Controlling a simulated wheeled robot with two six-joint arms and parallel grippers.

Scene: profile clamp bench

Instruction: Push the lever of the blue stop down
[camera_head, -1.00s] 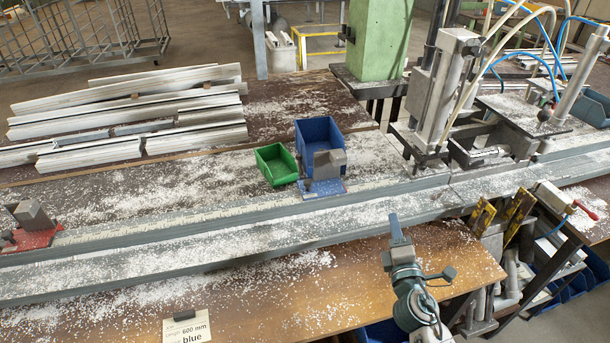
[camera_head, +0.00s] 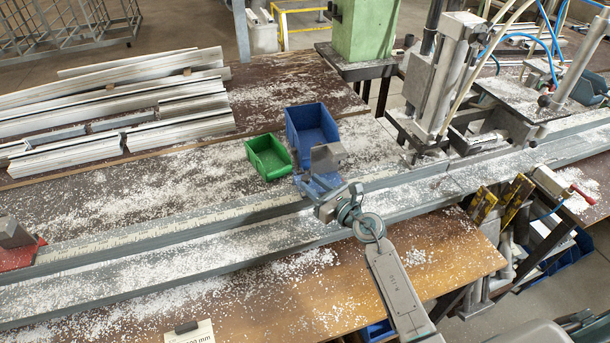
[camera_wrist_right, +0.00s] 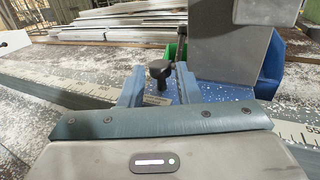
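The blue stop is a grey block (camera_head: 327,157) on a blue base (camera_head: 318,184), on the rail in the head view. In the right wrist view its grey block (camera_wrist_right: 225,55) fills the upper right, and its lever with a black knob (camera_wrist_right: 159,70) shows between my fingers. My right gripper (camera_head: 308,187) is at the front of the stop. In the right wrist view its two fingers (camera_wrist_right: 160,80) stand apart, one on each side of the lever, with a gap at the knob. Whether they touch the lever is unclear. My left gripper is not in view.
A green bin (camera_head: 268,157) and a blue bin (camera_head: 311,127) stand behind the stop. A red stop (camera_head: 17,246) is at the far left of the scaled rail (camera_head: 165,232). A clamp machine (camera_head: 445,85) stands to the right. Aluminium profiles (camera_head: 110,110) lie at back left.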

